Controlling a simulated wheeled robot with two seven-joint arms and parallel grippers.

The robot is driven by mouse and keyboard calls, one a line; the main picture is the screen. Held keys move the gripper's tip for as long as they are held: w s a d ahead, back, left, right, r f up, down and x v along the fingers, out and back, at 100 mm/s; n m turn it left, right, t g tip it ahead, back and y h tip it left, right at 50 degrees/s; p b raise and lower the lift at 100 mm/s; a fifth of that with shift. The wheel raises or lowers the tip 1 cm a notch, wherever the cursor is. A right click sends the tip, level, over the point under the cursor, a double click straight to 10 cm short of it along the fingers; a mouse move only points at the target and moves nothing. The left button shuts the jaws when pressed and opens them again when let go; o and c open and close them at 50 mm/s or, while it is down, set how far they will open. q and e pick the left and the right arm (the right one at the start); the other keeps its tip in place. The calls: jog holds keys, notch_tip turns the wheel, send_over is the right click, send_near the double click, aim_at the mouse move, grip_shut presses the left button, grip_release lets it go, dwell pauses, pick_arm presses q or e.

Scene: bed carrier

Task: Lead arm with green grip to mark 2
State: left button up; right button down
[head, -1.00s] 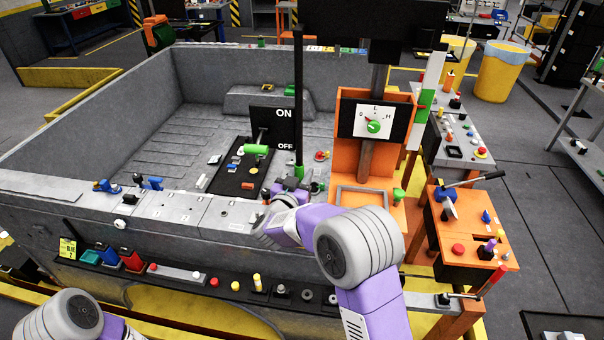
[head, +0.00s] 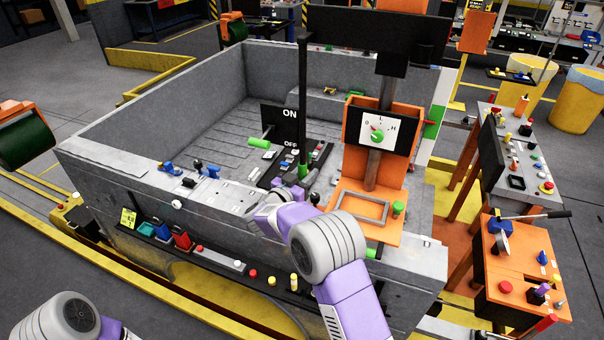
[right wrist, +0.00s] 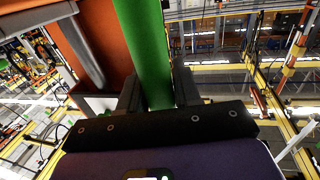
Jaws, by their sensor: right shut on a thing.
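A tall thin black arm (head: 303,95) stands upright in front of the bed, and a green grip (head: 303,171) shows at its lower end. My right gripper (head: 302,187) is at this grip, low beside the orange panel (head: 350,118); my own wrist partly hides it. In the right wrist view a long green bar (right wrist: 145,45) runs down between the dark fingers of my right gripper (right wrist: 158,92), which is shut on it. No mark 2 can be read. Of my left arm only a grey joint shows at the lower left of the head view; its gripper is out of view.
The grey bed wall (head: 120,190) runs below the arm. An ON/OFF board (head: 281,127) with a green handle (head: 259,142) stands left of the black arm. A dial plate (head: 381,129) and a grey frame (head: 362,207) are close on the right. An orange control stand (head: 500,265) is further right.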

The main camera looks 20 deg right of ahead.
jog(key=c, duration=1.2)
grip_release()
jog(key=o, duration=0.3)
jog(key=shift+w+a, duration=0.1)
jog(key=shift+w, duration=0.15)
jog(key=shift+b+v, duration=0.6)
jog(key=shift+v, duration=3.2)
